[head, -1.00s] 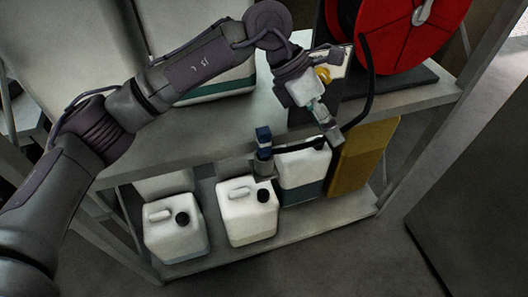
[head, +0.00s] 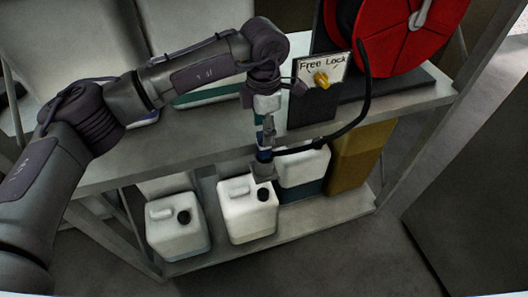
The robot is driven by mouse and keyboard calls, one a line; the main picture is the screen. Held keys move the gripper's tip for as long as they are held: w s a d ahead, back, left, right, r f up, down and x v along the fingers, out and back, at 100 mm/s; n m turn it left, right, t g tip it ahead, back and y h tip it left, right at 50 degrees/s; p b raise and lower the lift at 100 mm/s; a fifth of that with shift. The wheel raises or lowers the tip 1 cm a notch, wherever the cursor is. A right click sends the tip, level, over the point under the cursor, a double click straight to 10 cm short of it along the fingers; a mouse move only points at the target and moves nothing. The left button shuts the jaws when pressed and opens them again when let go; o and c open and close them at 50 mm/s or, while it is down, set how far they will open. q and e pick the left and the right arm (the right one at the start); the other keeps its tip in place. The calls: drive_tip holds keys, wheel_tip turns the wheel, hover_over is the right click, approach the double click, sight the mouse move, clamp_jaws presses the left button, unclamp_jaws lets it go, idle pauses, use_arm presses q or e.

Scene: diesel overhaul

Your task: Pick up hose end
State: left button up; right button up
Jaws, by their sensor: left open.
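The hose end (head: 264,170) is a grey and blue fitting at the tip of the black hose (head: 330,137), at the shelf's front edge above the white jugs. The hose comes down from the red reel and curves left to it. My left gripper (head: 267,143) points down right over the hose end, at its blue upper part. It is open, and its fingers hide most of the blue part. I cannot tell whether they touch it. My right gripper is not in view.
The red hose reel (head: 400,40) stands on the upper shelf (head: 180,142), with a "Free Lock" sign and yellow knob (head: 321,79) beside it. White jugs (head: 248,212) and a yellow container (head: 358,155) stand on the lower shelf. Floor in front is clear.

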sight(264, 153)
use_arm(q)
drive_tip(key=f, duration=0.1)
drive_tip(key=f+p, duration=0.2)
drive_tip(key=shift+w+f, duration=0.25)
drive_tip(key=shift+f, duration=0.55)
clamp_jaws()
